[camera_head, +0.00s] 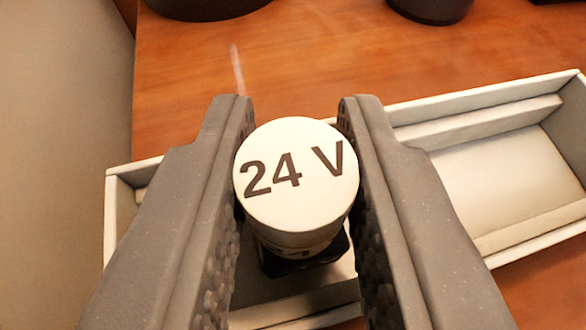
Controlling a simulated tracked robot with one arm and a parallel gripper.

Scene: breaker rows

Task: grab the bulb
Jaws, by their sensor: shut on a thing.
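A round white-topped bulb (296,178) marked "24 V" sits between the two grey fingers of my gripper (297,165). The fingers are shut on its sides, with textured pads facing it. Below its top, part of its side with dark print shows, and a dark base or part lies beneath it. The bulb is over a white open tray (480,97). Whether its lower end touches the tray is hidden.
The tray's right compartment (505,185) looks empty. The tray lies on a brown wooden table (330,50). Dark round objects (430,8) stand at the back edge of the view. A pale wall or panel (60,120) is at the left.

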